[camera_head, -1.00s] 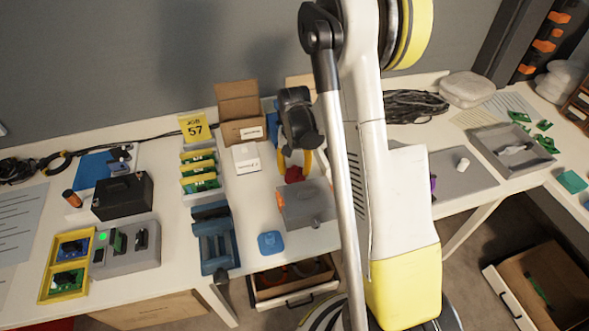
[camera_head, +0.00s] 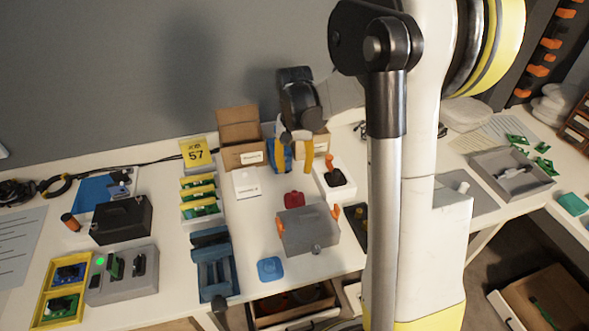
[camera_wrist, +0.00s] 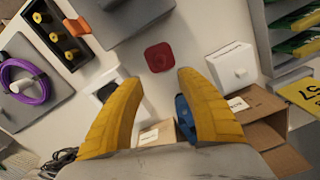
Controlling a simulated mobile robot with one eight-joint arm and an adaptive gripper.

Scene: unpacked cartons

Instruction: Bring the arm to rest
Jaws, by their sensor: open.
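My gripper (camera_head: 292,168) hangs above the back of the white table, in front of the cardboard boxes, with its yellow fingers pointing down. Its fingers stand apart with nothing between them. In the wrist view the open gripper (camera_wrist: 158,82) shows two yellow fingers above the table, with a small red piece (camera_wrist: 159,57) beyond the tips. My arm's links cover much of the right half of the head view.
An open carton (camera_head: 240,135) stands behind. Bare tabletop lies around the blue piece (camera_head: 270,268).

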